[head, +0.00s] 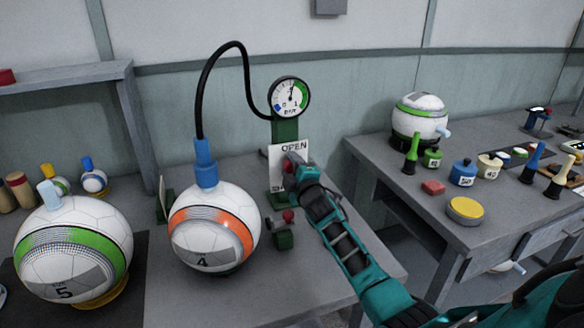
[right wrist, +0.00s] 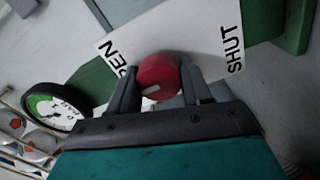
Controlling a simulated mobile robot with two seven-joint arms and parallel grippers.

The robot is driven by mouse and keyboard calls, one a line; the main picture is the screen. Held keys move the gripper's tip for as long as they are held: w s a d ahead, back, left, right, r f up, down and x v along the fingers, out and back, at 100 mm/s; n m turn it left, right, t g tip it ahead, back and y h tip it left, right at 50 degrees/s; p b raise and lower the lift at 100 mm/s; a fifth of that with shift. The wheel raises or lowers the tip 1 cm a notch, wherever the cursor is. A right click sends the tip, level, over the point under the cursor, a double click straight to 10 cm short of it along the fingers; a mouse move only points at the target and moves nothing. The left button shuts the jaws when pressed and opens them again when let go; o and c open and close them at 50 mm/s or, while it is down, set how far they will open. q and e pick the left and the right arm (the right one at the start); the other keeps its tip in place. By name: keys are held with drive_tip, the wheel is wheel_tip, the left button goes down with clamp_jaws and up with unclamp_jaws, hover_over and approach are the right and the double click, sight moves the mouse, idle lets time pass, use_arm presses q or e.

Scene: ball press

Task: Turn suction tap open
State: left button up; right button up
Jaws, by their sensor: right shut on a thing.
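The suction tap is a red knob (right wrist: 158,76) in front of a white plate (right wrist: 195,32) marked OPEN and SHUT, on a green post. My right gripper (head: 293,165) reaches the plate from the lower right in the head view. In the right wrist view its two fingers (right wrist: 165,88) are closed on either side of the red knob. A pale mark shows on the knob's face. The plate also shows in the head view (head: 277,153), partly covered by my gripper. A round gauge (head: 289,98) sits at the top of the post. My left gripper is not in view.
A black hose (head: 203,80) runs from the gauge to a blue fitting (head: 205,163) on an orange-banded ball (head: 214,228). A small green valve with a red top (head: 284,232) stands near my right arm. A green-banded ball (head: 72,250) is at left. Another table (head: 400,190) stands at right.

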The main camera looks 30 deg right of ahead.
drive_tip(key=shift+a+f, duration=0.1)
drive_tip(key=shift+a, duration=0.05)
drive_tip(key=o, duration=1)
drive_tip(key=p+v, duration=0.1)
drive_tip(key=v, duration=1.2)
